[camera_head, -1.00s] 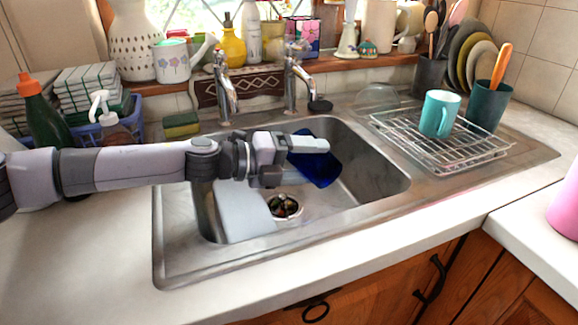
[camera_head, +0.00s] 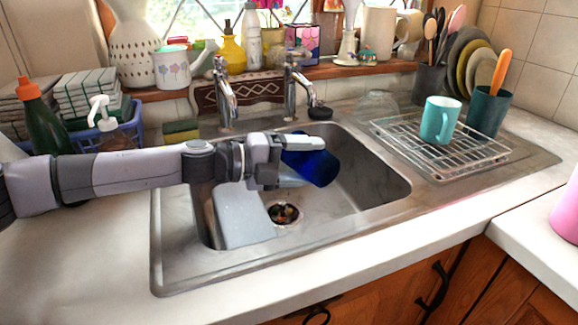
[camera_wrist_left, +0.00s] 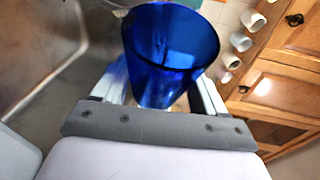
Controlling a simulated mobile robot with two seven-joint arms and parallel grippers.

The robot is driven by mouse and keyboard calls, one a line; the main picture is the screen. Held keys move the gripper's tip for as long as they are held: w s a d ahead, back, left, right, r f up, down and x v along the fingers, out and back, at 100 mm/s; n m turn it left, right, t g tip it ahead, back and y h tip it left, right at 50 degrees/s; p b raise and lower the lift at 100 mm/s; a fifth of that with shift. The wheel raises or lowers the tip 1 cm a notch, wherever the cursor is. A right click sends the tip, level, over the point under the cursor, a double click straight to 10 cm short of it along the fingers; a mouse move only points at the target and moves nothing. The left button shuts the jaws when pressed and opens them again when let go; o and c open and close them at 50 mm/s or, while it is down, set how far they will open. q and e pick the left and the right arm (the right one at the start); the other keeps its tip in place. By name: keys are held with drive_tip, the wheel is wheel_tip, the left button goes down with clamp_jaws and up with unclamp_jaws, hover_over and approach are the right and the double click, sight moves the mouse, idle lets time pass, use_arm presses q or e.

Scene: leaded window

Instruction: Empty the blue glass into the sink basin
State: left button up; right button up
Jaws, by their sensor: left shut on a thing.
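The blue glass (camera_head: 318,165) is held by my left gripper (camera_head: 296,158) over the sink basin (camera_head: 365,180). In the head view it is tilted, with one end toward the lower right. In the left wrist view the blue glass (camera_wrist_left: 168,50) sits between the two fingers (camera_wrist_left: 160,92), and its open rim shows. I cannot make out any contents in it. The basin's drain (camera_head: 284,213) has small coloured bits in it. My right gripper is not in view.
A grey board (camera_head: 240,215) leans in the basin's left part. Two taps (camera_head: 291,88) stand behind the basin. A wire rack (camera_head: 455,155) with a teal mug (camera_head: 440,120) is on the right drainer. A pink object (camera_head: 568,210) stands at the right edge.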

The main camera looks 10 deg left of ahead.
use_arm(q)
drive_tip(key=shift+w+a+r+n+h+p, duration=0.25)
drive_tip(key=shift+r+n+h+p, duration=0.25)
drive_tip(key=shift+n, duration=0.2)
idle(0.6)
